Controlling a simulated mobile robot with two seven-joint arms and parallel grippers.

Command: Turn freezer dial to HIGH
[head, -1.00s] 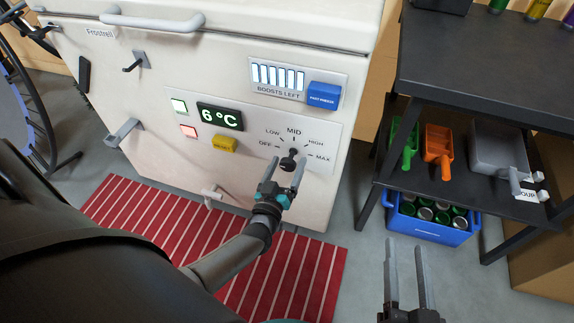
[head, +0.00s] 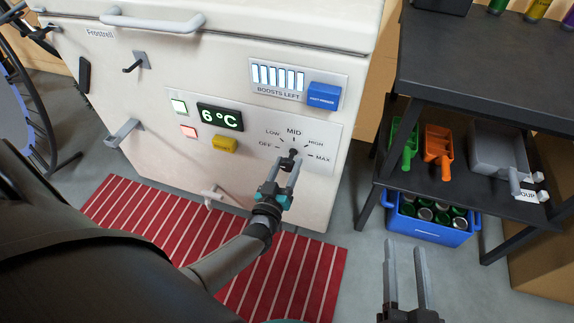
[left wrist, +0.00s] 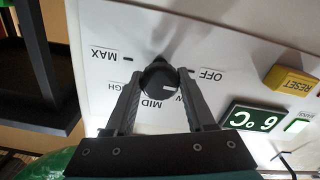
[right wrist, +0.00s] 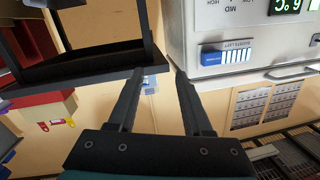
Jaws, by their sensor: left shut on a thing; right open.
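The freezer dial (head: 290,158) is a dark round knob on the white front panel, with OFF, LOW, MID, HIGH and MAX printed around it. My left gripper (head: 284,162) is shut on the dial, one finger on each side. In the left wrist view the dial (left wrist: 158,80) sits between the fingers (left wrist: 160,88), and the labels appear upside down. The fingers partly hide LOW and HIGH there. A short pale mark shows on the knob, but I cannot tell its setting for sure. My right gripper (head: 405,249) is open and empty, low in front of the shelf.
The freezer (head: 240,65) carries a 6 °C display (head: 220,117), a yellow button (head: 224,144) and a blue button (head: 323,96) near the dial. A dark shelf unit (head: 480,70) with scoops and a blue crate (head: 428,232) of cans stands at the right.

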